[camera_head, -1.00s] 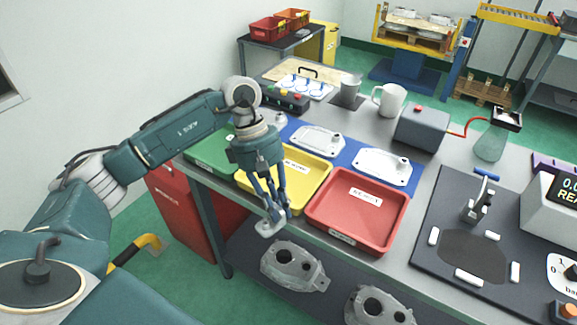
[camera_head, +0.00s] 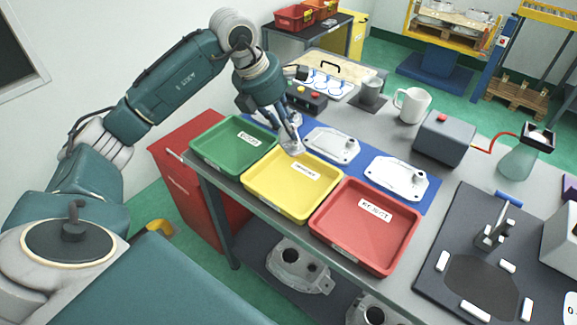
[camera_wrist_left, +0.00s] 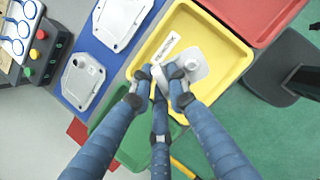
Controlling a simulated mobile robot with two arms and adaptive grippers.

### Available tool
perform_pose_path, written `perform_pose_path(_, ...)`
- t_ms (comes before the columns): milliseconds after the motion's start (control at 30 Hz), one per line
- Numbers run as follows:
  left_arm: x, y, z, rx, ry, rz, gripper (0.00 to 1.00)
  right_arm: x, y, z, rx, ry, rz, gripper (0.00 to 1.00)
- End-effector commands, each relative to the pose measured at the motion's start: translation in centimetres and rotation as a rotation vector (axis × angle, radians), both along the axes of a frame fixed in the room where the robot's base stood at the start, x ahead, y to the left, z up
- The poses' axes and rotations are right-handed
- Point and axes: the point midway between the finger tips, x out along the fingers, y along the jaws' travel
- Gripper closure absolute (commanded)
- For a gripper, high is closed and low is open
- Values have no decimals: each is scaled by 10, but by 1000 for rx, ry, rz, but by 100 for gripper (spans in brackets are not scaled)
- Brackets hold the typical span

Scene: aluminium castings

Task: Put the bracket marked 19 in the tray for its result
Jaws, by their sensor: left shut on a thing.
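My left gripper (camera_head: 290,142) is shut on a small grey bracket (camera_head: 294,149), held above the back edge of the yellow tray (camera_head: 262,206). In the left wrist view the fingers (camera_wrist_left: 165,76) close on the bracket (camera_wrist_left: 196,62), with the yellow tray (camera_wrist_left: 222,88) below it. No number on the bracket is readable. The green tray (camera_head: 210,163) is to the left; its label is too small to read. The red tray (camera_head: 345,243), labelled REJECT, is to the right. My right gripper is not in view.
More brackets (camera_head: 333,144) (camera_head: 397,180) lie on the blue mat (camera_head: 362,166) behind the trays. A button box (camera_head: 306,97), a mug (camera_head: 412,104) and a grey device (camera_head: 444,138) stand farther back. A dark fixture plate (camera_head: 450,235) is at right.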

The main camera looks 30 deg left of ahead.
Motion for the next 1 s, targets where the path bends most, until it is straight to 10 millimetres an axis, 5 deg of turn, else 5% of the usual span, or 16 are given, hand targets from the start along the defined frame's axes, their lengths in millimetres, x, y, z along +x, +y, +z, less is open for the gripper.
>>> perform_pose_path(300, -1, -1, -76, -2, 3, -1, 100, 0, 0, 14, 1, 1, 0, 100)
perform_pose_path(800, 0, -1, -131, -2, 2, -2, 100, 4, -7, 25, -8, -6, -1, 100)
perform_pose_path(1000, 1, 0, -134, 0, -2, -3, 100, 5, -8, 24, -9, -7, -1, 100)
